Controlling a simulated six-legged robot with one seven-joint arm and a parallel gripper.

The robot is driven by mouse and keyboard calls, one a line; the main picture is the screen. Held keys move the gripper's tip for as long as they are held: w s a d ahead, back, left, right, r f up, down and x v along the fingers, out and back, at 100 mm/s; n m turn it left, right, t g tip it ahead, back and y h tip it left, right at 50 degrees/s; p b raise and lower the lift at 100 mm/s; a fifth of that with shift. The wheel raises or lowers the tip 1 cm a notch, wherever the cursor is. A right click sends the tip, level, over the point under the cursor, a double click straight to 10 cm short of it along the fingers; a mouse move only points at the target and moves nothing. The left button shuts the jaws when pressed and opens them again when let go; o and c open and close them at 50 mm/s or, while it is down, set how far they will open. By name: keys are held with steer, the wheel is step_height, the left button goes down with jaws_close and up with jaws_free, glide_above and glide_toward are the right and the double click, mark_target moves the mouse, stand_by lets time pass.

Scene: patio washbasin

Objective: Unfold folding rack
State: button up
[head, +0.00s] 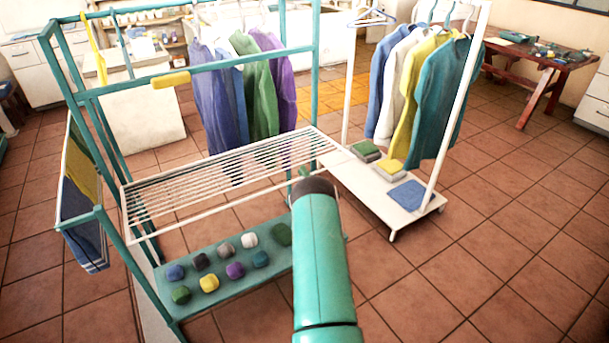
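A teal metal frame stands at the left, with a white slatted rack (228,178) across it at mid height. The slatted rack lies out roughly level, its right end near the white clothes stand. A yellow grip (171,79) sits on the frame's upper teal bar (240,62). I cannot tell which of these parts is the folding one. My teal arm rises from the bottom middle and ends in a dark joint just in front of the slatted rack's right side. My gripper does not show; it may be hidden behind the arm.
A teal lower shelf (205,302) holds several coloured bundles. Clothes hang behind the slatted rack. A white wheeled stand (415,212) at the right carries hanging shirts and folded cloths. A striped towel (80,205) hangs at the left. Tiled floor at the lower right is clear.

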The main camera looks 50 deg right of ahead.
steer(key=shift+a, duration=0.1)
steer(key=v, duration=1.3)
steer(key=shift+s+f, duration=0.25)
steer(key=shift+s, duration=0.05)
